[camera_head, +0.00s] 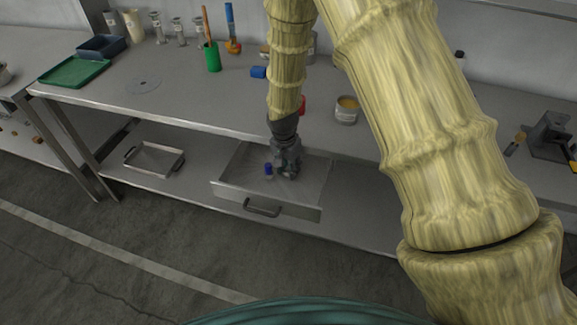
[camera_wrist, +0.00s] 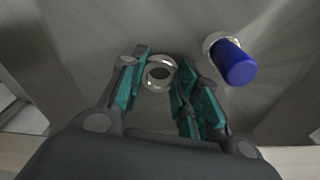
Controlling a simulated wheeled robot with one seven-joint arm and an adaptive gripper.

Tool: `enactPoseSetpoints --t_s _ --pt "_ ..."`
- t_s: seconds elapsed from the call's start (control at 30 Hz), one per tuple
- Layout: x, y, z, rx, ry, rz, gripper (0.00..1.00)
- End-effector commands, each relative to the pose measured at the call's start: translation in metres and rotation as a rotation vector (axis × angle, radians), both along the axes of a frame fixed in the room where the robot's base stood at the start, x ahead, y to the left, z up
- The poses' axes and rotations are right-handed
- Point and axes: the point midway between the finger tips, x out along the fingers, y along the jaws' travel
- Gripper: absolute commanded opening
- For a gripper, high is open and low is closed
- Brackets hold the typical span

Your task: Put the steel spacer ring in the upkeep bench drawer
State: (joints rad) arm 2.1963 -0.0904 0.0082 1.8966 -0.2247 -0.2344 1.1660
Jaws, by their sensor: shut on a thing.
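The upkeep bench drawer (camera_head: 235,190) is pulled open under the bench top, with its handle (camera_head: 262,207) at the front. My gripper (camera_head: 287,168) points down into it. In the wrist view my gripper (camera_wrist: 158,82) has its teal fingers on either side of the steel spacer ring (camera_wrist: 160,73), shut on it. The ring is shiny, with a dark hole. It is over the drawer floor (camera_wrist: 150,25); I cannot tell whether it touches the floor. The ring is hidden by the gripper in the head view.
A blue-handled item (camera_wrist: 235,64) with a metal end is in the drawer, right of the ring; it also shows in the head view (camera_head: 268,169). A metal tray (camera_head: 155,160) is on the lower shelf. A green tray (camera_head: 75,72), green cup (camera_head: 212,57) and tin (camera_head: 347,109) stand on the bench.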

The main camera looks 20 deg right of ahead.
Motion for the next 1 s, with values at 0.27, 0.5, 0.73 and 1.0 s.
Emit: enactPoseSetpoints --t_s 0.27,0.5,0.73,1.0 --pt "0.0 0.0 -0.003 0.0 0.0 0.001 0.47" --pt "0.0 0.0 -0.003 0.0 0.0 0.001 0.54" --pt "0.0 0.0 0.002 0.001 -0.001 0.0 0.54" --pt "-0.001 0.003 0.028 0.0 -0.003 0.0 0.54"
